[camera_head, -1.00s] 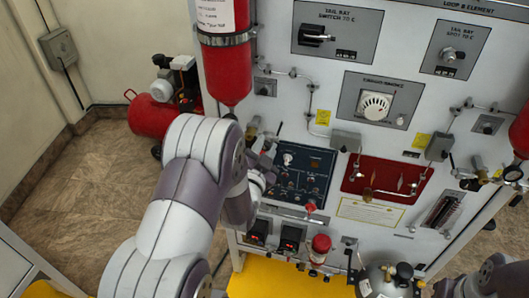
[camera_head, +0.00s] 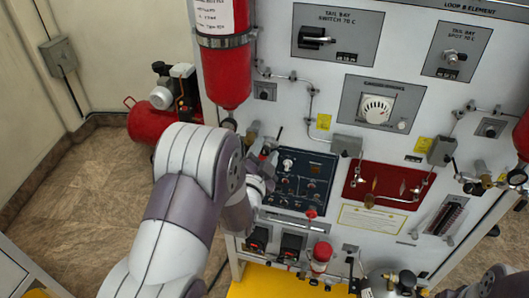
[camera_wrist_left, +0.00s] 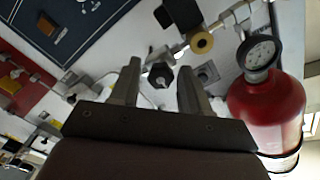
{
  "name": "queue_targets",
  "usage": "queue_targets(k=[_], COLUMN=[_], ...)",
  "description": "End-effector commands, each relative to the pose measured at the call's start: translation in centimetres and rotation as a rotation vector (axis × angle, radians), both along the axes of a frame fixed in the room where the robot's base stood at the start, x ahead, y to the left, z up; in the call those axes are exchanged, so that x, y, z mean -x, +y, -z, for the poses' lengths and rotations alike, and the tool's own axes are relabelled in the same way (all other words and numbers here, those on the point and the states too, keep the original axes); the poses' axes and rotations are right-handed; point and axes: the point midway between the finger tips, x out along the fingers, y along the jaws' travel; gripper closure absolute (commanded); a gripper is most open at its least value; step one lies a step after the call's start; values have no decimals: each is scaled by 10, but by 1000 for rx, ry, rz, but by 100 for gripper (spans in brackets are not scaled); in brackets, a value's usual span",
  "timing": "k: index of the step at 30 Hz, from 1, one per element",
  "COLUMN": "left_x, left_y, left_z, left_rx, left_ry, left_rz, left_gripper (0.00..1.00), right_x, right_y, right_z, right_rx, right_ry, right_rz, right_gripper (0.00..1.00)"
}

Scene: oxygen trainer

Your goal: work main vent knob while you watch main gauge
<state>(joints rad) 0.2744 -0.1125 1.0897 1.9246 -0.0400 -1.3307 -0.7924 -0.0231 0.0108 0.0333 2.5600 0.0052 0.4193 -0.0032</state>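My left gripper (camera_head: 268,158) is at the panel, just left of the dark blue switch plate and below the hanging red cylinder. In the left wrist view my left gripper (camera_wrist_left: 160,75) has its two fingers apart, with a small black knob (camera_wrist_left: 160,76) showing between them. I cannot tell whether the fingers touch it; no label is readable, so I cannot confirm it is the main vent knob. A round white-faced gauge (camera_wrist_left: 262,52) sits at the neck of the red cylinder (camera_wrist_left: 268,112), right of the fingers; its reading is too small to tell. My right gripper is out of view.
The blue switch plate (camera_head: 302,182) and red plate (camera_head: 386,183) lie right of my left gripper. A brass-coloured ring fitting (camera_wrist_left: 201,43) and pipework are close beyond the fingers. A red compressor (camera_head: 150,122) stands on the floor at left.

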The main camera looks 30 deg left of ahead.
Motion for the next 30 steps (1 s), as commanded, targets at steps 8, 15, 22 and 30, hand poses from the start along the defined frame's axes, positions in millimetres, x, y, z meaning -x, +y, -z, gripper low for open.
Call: queue_targets(k=[8, 15, 22, 30], left_x=[0, 25, 85, 122], left_y=[0, -6, -20, -29], left_z=[0, 4, 3, 1], left_rx=[1, 0, 1, 1], left_ry=[0, -2, 2, 0], left_rz=[0, -1, -1, -1], left_gripper=[47, 47, 47, 47], right_x=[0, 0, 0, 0], right_y=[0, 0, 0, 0], right_z=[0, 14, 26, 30], right_rx=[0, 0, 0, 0], right_ry=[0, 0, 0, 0], right_rz=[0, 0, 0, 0], right_gripper=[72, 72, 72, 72])
